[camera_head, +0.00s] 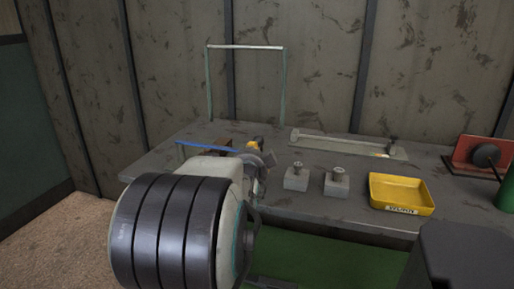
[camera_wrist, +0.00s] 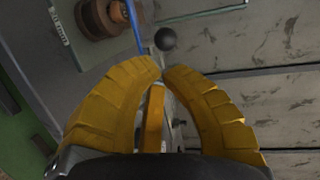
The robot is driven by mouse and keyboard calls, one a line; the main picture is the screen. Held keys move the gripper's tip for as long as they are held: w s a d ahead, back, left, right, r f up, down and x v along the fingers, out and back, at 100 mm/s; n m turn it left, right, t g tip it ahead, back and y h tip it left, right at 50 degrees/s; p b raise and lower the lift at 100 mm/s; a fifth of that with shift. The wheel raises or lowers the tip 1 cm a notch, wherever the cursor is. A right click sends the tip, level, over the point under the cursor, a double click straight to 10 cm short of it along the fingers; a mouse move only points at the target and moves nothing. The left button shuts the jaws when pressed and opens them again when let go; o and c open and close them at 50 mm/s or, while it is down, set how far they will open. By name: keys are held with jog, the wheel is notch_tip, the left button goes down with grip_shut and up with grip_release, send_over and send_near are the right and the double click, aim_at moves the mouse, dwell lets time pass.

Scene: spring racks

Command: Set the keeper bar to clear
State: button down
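My gripper (camera_wrist: 164,68) has yellow fingers, with their tips almost together and nothing seen held between them. In the head view only a little yellow of it shows past my arm, above the bench's left part. A thin blue bar (camera_head: 205,147) lies by the bench's left end; a blue bar (camera_wrist: 135,25) also shows past the fingertips in the wrist view. A black ball knob (camera_wrist: 165,39) sits just beyond the tips, apart from them. A brown round part (camera_wrist: 99,17) is left of it. I cannot tell for sure which piece is the keeper bar.
On the bench (camera_head: 310,213) are two grey blocks with knobs (camera_head: 296,178) (camera_head: 337,182), a yellow tray (camera_head: 401,193), and a long plate with a bar (camera_head: 345,141). A thin upright frame (camera_head: 245,47) stands behind. A red unit (camera_head: 480,153) is far right.

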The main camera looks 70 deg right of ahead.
jog(key=x, duration=0.7)
jog(key=shift+d, duration=0.35)
jog(key=shift+w, duration=0.1)
